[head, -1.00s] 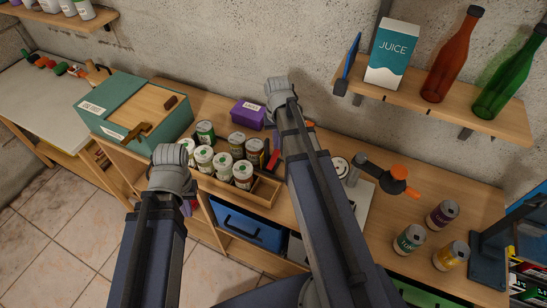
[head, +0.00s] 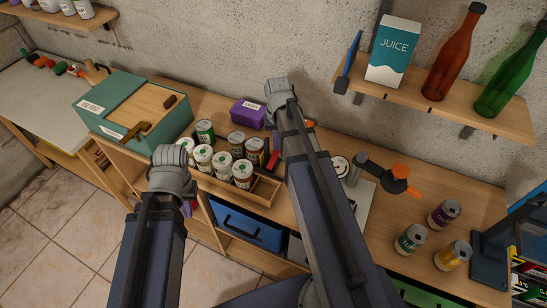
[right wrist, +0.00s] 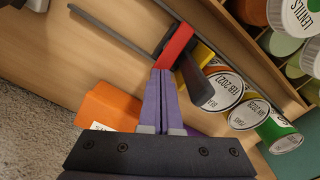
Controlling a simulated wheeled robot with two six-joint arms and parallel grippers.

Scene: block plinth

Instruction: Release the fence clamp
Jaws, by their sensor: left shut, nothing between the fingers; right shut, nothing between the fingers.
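In the right wrist view, a red piece (right wrist: 176,45) with a dark handle (right wrist: 196,80) sits at a long grey bar (right wrist: 120,38) over the wooden bench; I take it for the fence clamp. The red piece also shows in the head view (head: 273,159), partly hidden by my right arm. My right gripper (right wrist: 160,72) has its purple fingers together and empty, tips close to the red piece; contact cannot be told. My left gripper (head: 187,208) is shut and empty at the bench's front edge, mostly hidden behind its own wrist.
An orange block (right wrist: 108,105) lies near my right fingers. A purple box (head: 247,114) and a green box (head: 163,99) stand behind. Three cans (head: 411,238) stand at the right.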

